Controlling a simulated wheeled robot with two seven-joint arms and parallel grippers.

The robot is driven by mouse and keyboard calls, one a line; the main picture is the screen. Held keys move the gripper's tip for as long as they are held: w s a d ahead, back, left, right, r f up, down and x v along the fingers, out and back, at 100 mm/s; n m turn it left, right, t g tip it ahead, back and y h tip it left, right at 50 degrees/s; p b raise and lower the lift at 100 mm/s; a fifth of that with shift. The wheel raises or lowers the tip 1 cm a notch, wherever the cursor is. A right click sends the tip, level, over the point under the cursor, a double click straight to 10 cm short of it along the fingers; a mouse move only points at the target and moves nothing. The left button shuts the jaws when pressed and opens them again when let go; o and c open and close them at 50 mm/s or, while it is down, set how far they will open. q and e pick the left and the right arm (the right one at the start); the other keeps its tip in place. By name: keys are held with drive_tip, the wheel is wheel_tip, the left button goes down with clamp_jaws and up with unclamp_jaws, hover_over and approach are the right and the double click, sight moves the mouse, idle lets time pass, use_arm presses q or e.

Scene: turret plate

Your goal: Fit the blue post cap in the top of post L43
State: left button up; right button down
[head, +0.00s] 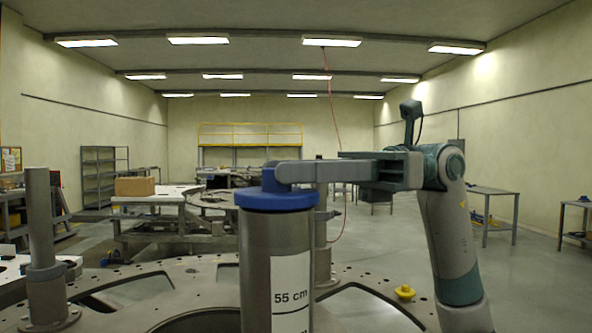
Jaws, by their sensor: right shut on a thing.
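The blue post cap (277,199) is at the top of the thick grey metal post (257,265) in the front middle. Its wide rim looks level and meets the post's top edge, with no gap that I can see. The post bears a white label (291,290) reading "55 cm"; I see no "L43" on it. My right gripper (276,174) reaches in from the right and is shut on the cap's raised blue grip. Any part of the cap inside the post is hidden. My left gripper is not in view.
The post stands before a large grey turret plate (185,283) with holes and wide openings. A thinner post (42,245) stands at left, and another (321,235) just behind at right. A yellow knobbed piece (404,292) lies on the plate. Worktables (490,191) stand farther back.

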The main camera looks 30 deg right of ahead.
drive_tip(key=shift+f, duration=0.25)
drive_tip(key=c, duration=1.7)
unclamp_jaws()
drive_tip(key=shift+o, duration=0.2)
drive_tip(key=s+d+b, duration=0.1)
drive_tip(key=d, duration=1)
drive_tip(key=shift+s, duration=0.15)
